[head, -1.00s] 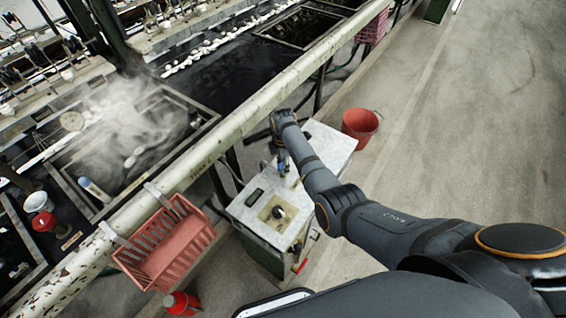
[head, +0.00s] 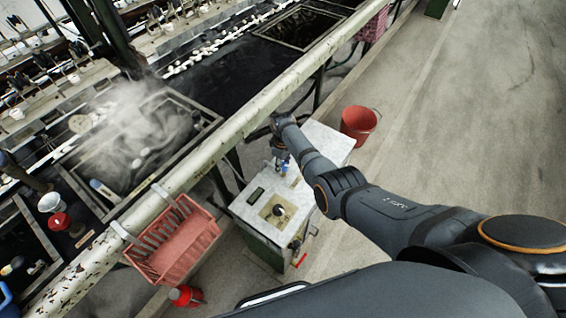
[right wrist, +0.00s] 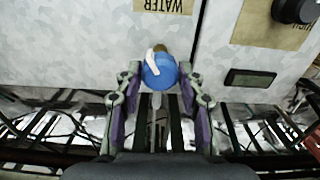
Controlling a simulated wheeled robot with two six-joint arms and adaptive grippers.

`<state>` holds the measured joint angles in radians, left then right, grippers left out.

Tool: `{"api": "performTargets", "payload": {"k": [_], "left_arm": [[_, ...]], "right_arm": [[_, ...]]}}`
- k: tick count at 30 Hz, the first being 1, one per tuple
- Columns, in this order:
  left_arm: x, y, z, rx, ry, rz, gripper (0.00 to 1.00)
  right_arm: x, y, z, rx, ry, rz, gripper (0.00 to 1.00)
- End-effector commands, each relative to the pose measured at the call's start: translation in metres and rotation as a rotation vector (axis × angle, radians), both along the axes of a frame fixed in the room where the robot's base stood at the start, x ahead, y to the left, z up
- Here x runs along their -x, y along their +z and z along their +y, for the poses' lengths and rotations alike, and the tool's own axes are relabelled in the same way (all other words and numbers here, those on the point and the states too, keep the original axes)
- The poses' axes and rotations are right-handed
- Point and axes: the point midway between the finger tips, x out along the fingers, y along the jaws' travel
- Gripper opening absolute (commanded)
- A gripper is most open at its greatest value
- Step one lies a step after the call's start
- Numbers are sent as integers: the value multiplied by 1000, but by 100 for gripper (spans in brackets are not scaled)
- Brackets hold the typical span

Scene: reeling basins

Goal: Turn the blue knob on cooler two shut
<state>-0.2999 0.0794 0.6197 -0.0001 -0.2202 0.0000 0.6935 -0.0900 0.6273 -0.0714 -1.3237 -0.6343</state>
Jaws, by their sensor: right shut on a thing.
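The cooler (head: 245,209) is a box with a pale metal top and green sides, standing on the floor below the long rail; I cannot read a number on it. Its blue knob (right wrist: 159,72) has a white lever-like piece on it and sits beside an upside-down WATER label (right wrist: 163,5) in the right wrist view. My right gripper (right wrist: 159,75) is shut on the blue knob, one finger on each side. In the head view my right gripper (head: 281,161) is over the cooler top, and the knob is mostly hidden there. My left gripper is not in view.
A black knob (head: 278,211) on a tan plate and a dark display (head: 256,194) are on the cooler top. A red crate (head: 172,240) hangs from the rail (head: 230,131). A red bucket (head: 359,123) stands behind the cooler. Steaming basins (head: 140,140) lie beyond the rail.

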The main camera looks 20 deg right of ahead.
Motion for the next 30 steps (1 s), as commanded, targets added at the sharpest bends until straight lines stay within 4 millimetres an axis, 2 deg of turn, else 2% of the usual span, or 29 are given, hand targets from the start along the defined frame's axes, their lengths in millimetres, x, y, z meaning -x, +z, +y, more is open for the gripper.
{"api": "performTargets", "payload": {"k": [15,30], "left_arm": [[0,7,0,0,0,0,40],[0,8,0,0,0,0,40]], "right_arm": [[0,0,0,0,-403,0,7],[-1,0,0,0,-533,-2,7]]}}
